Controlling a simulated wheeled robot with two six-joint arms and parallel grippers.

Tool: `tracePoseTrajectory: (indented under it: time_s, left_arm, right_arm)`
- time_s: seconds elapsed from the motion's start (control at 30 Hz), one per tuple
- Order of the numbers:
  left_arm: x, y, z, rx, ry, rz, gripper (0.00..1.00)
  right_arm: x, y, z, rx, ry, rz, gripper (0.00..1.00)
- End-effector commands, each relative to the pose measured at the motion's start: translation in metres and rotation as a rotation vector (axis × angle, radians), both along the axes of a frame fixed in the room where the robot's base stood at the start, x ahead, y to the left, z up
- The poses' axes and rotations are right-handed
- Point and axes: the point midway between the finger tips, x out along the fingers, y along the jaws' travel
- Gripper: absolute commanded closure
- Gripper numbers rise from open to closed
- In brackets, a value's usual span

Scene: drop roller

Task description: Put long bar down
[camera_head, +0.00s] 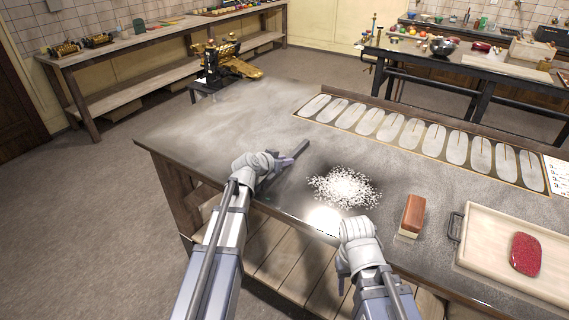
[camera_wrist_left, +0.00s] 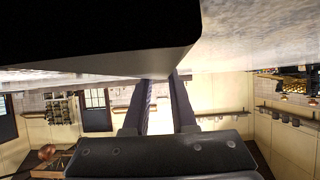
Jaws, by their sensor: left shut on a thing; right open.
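The long bar (camera_head: 294,154) is dark and thin in the head view, near the front edge of the worktable, left of a white powder patch. My left gripper (camera_head: 274,170) is shut on it. In the left wrist view the bar (camera_wrist_left: 90,35) is a large dark block across the upper left, and the fingers (camera_wrist_left: 160,98) reach up to it. The bar is close to the tabletop; I cannot tell whether it touches. My right gripper (camera_head: 343,278) is open and empty by the table's front edge; its fingers are partly hidden by its wrist.
The worktable (camera_head: 215,125) has free room at the left and back. White powder (camera_head: 345,187) lies at the middle. A brown block (camera_head: 412,214), a pale tray (camera_head: 490,225) with a red slab (camera_head: 525,253), and a strip of oval shapes (camera_head: 322,121) occupy the right and back.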

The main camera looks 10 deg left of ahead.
Motion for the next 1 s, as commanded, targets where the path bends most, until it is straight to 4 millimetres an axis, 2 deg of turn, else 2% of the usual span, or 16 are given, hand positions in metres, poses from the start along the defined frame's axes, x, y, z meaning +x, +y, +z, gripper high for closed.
tracePoseTrajectory:
  time_s: [0.2,0.23,0.5,0.8,1.0]
  left_arm:
    - [0.0,0.0,-0.003,-0.001,-0.003,0.001,1.0]
    - [0.0,0.0,-0.002,0.0,0.0,0.0,0.73]
    - [0.0,0.0,-0.002,0.0,0.0,0.0,0.45]
    - [0.0,0.0,0.003,0.0,0.0,0.0,0.45]
    - [-0.032,0.009,0.022,0.001,0.001,0.002,0.45]
  right_arm:
    - [0.0,0.0,-0.003,0.0,0.0,0.0,0.5]
    - [0.0,0.0,-0.002,0.0,0.0,0.0,0.5]
    - [0.0,0.0,-0.002,0.0,0.0,0.0,0.5]
    - [0.0,0.0,0.003,0.0,0.0,0.0,0.5]
    - [0.0,0.0,0.022,0.0,0.0,0.0,0.5]
